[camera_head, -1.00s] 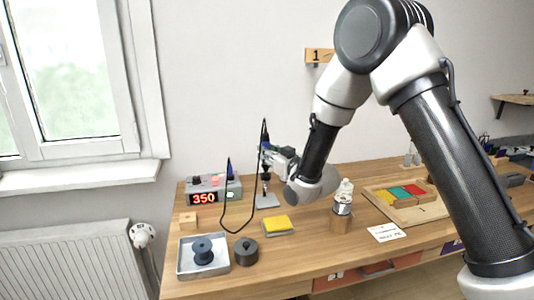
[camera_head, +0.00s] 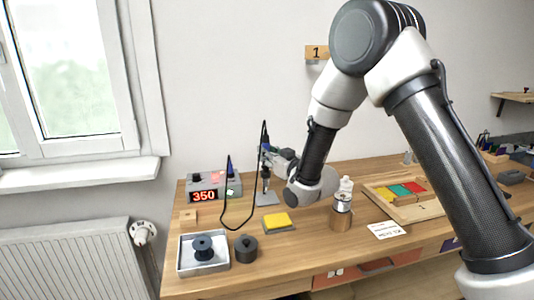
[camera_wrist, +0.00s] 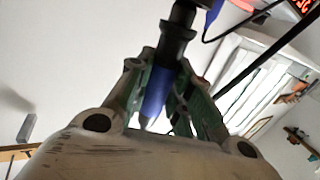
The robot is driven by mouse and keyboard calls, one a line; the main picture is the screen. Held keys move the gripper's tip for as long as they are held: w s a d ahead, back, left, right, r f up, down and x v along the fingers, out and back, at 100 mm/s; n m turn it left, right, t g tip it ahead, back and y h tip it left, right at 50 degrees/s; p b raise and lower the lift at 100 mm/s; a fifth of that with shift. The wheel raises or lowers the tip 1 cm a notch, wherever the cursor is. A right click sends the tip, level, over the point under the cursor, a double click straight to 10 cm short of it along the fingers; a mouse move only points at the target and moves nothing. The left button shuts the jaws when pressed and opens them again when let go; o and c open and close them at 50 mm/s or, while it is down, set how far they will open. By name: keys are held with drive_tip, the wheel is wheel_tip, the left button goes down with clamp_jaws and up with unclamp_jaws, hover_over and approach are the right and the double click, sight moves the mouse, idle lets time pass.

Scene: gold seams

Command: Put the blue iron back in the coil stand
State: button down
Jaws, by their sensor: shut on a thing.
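The blue iron (camera_wrist: 153,100) is upright between the fingers of my gripper (camera_wrist: 165,95) in the wrist view, with a black collar and cable end beyond it. In the head view my gripper (camera_head: 268,156) is shut on the iron (camera_head: 265,140) at the back of the bench. The coil stand (camera_head: 267,198), a grey base with a dark upright part, is directly below the gripper. The iron's lower end meets the dark part of the stand in the picture; I cannot tell whether it is inside the coil.
A soldering station (camera_head: 205,190) reading 350 stands left of the stand, its black cable looping to the iron. A yellow sponge (camera_head: 279,220), dark spool (camera_head: 246,249), metal tray (camera_head: 218,264) and bottle (camera_head: 343,195) stand nearby. A wooden parts tray (camera_head: 385,207) is at right.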

sight(268, 140)
drive_tip(key=shift+f, duration=0.85)
drive_tip(key=c, duration=0.7)
unclamp_jaws()
drive_tip(key=shift+r, duration=3.5)
